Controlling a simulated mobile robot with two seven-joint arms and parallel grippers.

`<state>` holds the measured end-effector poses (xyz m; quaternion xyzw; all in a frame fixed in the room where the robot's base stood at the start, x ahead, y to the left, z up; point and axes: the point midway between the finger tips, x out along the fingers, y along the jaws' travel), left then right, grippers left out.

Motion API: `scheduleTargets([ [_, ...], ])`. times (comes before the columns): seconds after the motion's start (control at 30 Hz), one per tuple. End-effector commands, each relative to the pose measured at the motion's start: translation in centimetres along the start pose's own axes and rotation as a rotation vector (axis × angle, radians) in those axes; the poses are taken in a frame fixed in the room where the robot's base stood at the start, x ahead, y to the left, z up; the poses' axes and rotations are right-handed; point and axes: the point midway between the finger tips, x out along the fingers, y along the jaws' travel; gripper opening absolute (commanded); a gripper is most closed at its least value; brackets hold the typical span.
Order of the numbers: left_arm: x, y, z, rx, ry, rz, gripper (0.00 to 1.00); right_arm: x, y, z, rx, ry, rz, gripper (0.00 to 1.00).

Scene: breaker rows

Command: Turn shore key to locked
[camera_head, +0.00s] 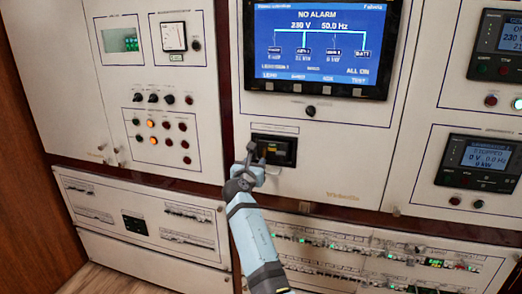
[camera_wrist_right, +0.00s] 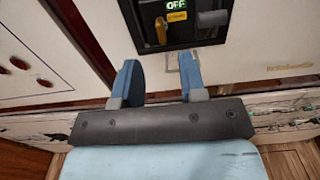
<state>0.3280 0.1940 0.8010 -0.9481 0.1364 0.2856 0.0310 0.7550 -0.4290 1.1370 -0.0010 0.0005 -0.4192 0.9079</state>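The shore key (camera_wrist_right: 161,30) is a small brass key in a black switch panel (camera_head: 289,148) in the middle of the front. Above it in the right wrist view are a green OFF label (camera_wrist_right: 176,5) and a yellow label (camera_wrist_right: 177,16). My right gripper (camera_head: 257,154) is at the panel's lower left in the head view and partly covers it. In the right wrist view its two blue fingers (camera_wrist_right: 160,80) are apart with nothing between them. The key is ahead of the gap, apart from both fingers. My left gripper is not in view.
A blue display (camera_head: 318,40) reading NO ALARM is above the switch panel, with a dark knob (camera_head: 310,111) below it. Knobs and lit buttons (camera_head: 160,125) are at left. Breaker rows (camera_head: 380,250) run below. A small meter screen (camera_head: 477,157) is at right.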

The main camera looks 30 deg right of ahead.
Motion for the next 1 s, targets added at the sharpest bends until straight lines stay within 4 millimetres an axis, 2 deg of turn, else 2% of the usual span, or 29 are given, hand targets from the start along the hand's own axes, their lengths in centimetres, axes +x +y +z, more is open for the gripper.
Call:
scheduleTargets([
  [0.03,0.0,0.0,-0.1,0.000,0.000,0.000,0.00,1.3,-0.1,0.1,-0.002,-0.001,-0.002,0.38],
  [0.2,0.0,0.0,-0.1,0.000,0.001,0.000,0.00,5.0,-0.1,0.1,-0.001,-0.001,-0.001,0.38],
  [0.43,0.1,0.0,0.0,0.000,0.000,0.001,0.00,8.6,0.0,0.0,0.001,0.000,0.000,0.38],
  [0.6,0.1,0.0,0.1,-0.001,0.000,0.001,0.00,9.7,-0.1,0.0,0.000,0.000,0.001,0.38],
  [0.9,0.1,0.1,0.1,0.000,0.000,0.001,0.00,9.9,0.0,0.0,0.002,0.000,0.001,0.38],
  [1.0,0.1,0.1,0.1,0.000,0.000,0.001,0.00,9.9,0.0,0.0,0.002,0.000,0.001,0.15],
])
